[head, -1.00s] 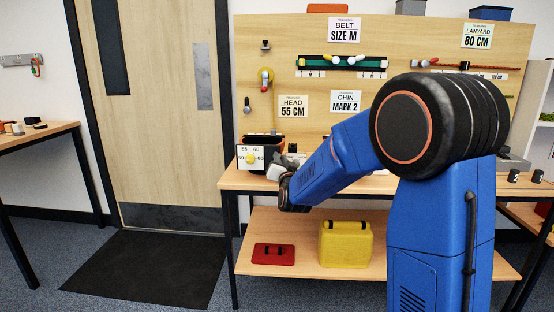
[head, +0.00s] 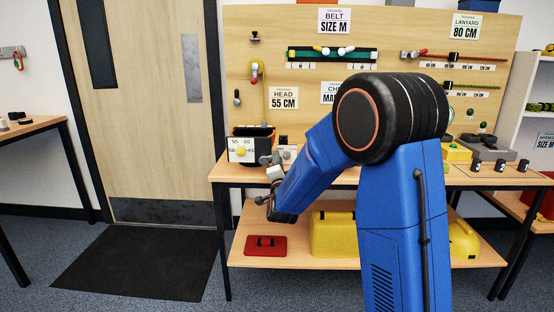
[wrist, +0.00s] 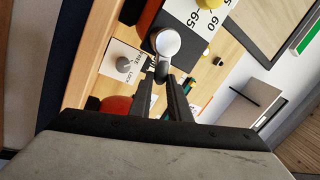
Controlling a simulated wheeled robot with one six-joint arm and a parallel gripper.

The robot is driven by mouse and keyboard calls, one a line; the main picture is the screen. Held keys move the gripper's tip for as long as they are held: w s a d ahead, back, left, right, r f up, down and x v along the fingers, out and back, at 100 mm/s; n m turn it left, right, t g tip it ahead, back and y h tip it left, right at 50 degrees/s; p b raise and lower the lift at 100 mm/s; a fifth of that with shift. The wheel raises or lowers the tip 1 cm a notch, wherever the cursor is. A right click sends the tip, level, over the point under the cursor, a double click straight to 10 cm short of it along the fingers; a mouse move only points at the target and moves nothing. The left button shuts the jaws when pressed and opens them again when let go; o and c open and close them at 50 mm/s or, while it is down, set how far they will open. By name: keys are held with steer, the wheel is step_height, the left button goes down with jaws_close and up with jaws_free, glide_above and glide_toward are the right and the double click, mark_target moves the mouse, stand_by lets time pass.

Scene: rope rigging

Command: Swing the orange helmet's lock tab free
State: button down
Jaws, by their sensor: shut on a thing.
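The orange helmet shows only in part, as a dark shell with an orange rim (head: 262,128) on the bench behind a white dial plate (head: 232,156) with a yellow knob. In the wrist view its orange edge (wrist: 152,16) is at the top, beside the numbered plate (wrist: 192,14). My gripper (wrist: 162,76) is shut on the dark stem of a grey, round-ended lever (wrist: 167,42), which looks to be the lock tab. A white plate marked FREE and LOCK, with a grey knob (wrist: 125,65), lies left of the fingers. The fingertips are hard to make out in the head view.
My arm crosses in front of the bench (head: 350,180). A pegboard (head: 380,30) with labelled belts and lanyards stands behind. The shelf below holds a red case (head: 265,252) and a yellow case (head: 333,240). Floor is clear by the dark mat (head: 135,265).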

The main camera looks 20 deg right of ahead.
steer(key=shift+f+m, duration=0.2)
steer(key=shift+m, duration=0.1)
steer(key=c, duration=1.7)
jaws_free()
steer(key=shift+d, duration=0.1)
steer(key=shift+o, duration=0.2)
steer(key=v, duration=1.7)
steer(key=shift+s, duration=0.2)
steer(key=s+d+f+n+g+y, duration=0.2)
steer(key=s+n+g, duration=0.5)
steer(key=s, duration=1.1)
steer(key=s+d+f+n+g+y, duration=0.2)
steer(key=s+n+g, duration=0.6)
steer(key=s, duration=1.1)
steer(key=shift+s+d+n+g, duration=0.2)
steer(key=shift+d+n+g, duration=0.1)
steer(key=shift+d+n, duration=0.5)
